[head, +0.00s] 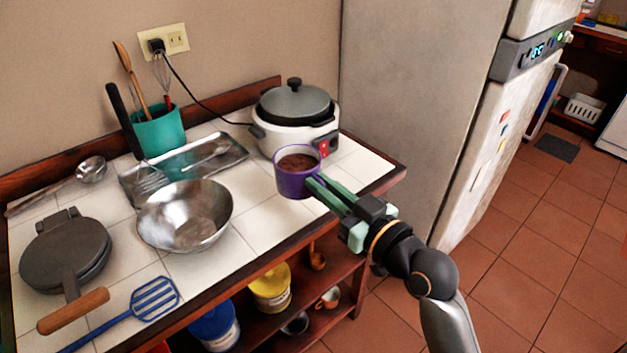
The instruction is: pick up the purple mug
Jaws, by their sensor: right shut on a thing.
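The purple mug (290,186) is in the middle of the head view, at the front right part of the white tiled counter. It is upright and holds something brown. My right gripper (318,184) comes in from the lower right and is shut on the mug's right side. The green fingers hide that side of the mug and any handle there. I cannot tell whether the mug's base touches the tiles. My left gripper is not in view.
A white cooker (290,136) with a dark lid stands just behind the mug. A metal bowl (186,232) is to the left, with a metal tray (226,152) behind it. A blue spatula (152,298) lies at the front left. The fridge (425,90) stands to the right.

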